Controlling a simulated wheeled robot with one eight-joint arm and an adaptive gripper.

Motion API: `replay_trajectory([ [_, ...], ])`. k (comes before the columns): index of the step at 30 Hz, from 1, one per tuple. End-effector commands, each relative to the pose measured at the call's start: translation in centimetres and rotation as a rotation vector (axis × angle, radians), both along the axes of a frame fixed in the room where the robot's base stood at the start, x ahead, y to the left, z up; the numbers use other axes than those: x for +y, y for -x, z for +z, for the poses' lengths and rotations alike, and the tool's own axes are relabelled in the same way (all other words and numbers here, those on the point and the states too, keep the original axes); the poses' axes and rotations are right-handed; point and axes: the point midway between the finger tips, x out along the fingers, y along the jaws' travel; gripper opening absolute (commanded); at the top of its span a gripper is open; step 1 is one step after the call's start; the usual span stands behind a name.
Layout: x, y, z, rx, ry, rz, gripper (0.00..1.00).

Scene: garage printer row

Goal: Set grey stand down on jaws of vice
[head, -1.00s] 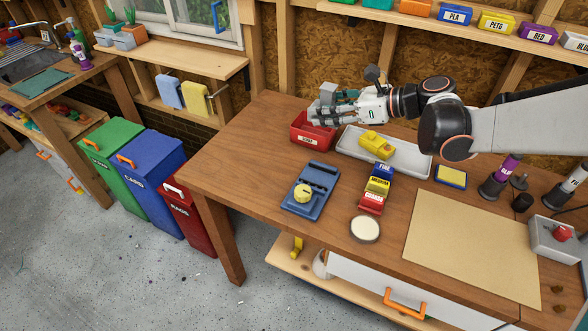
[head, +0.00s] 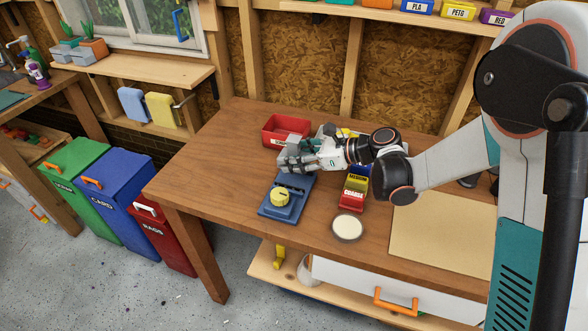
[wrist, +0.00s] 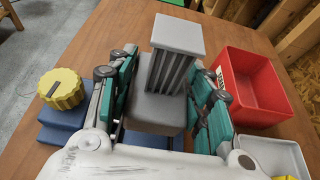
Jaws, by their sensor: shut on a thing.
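The grey stand (wrist: 172,85) is between the teal finger pads of my gripper (wrist: 160,105) in the wrist view, with its ribbed column and flat cap showing. My gripper is shut on it. In the head view my gripper (head: 292,158) is over the far end of the blue vice (head: 278,214) on the workbench. The vice has a yellow round knob (head: 280,198) at its near end. The vice also shows in the wrist view (wrist: 62,130), partly hidden by my gripper. I cannot tell whether the stand touches the jaws.
A red bin (head: 287,131) stands just behind my gripper. Coloured sanding blocks (head: 352,200) and a round tin (head: 347,227) lie to the right of the vice. The bench top (head: 215,170) left of the vice is clear.

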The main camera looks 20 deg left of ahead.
Motion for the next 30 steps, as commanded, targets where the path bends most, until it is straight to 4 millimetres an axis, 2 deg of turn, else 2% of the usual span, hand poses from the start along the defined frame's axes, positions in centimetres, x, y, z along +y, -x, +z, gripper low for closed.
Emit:
replay_trajectory([
  [9, 0.0, 0.0, -4.0, 0.000, 0.000, 0.000, 0.20],
  [17, 0.0, 0.0, -4.0, 0.000, 0.000, 0.000, 0.20],
  [30, 0.0, 0.0, -5.3, 0.000, 0.001, 0.000, 0.20],
])
